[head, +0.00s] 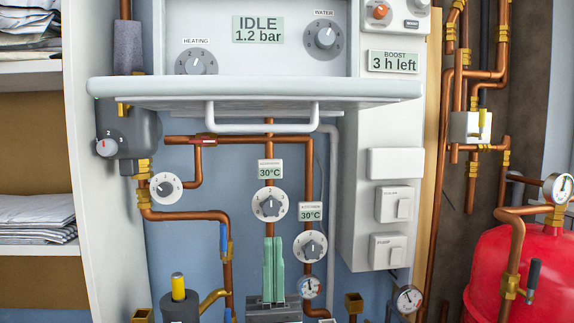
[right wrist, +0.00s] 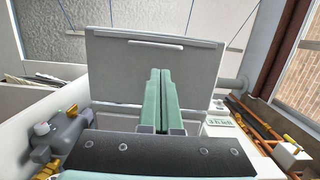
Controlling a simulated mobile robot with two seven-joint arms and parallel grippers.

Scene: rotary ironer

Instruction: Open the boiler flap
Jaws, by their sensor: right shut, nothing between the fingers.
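The boiler flap (head: 254,88) is folded down and sticks out roughly level below the boiler's control panel (head: 262,66). Its bar handle (head: 262,127) hangs under the flap near the front edge. In the right wrist view, the underside of the flap (right wrist: 115,70) fills the middle and its handle (right wrist: 157,42) runs along the upper edge. My right gripper (head: 273,240) points upward below the flap, clear of the handle. Its green fingers (right wrist: 160,72) are closed together with nothing between them. My left gripper is not in view.
Copper pipes, dials and temperature displays (head: 270,168) surround my right gripper. A grey valve (head: 128,135) sits at the left, beside a shelf of folded linen (head: 36,222). A switch box (head: 385,190) is right of the handle, and a red tank (head: 505,275) stands at the far right.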

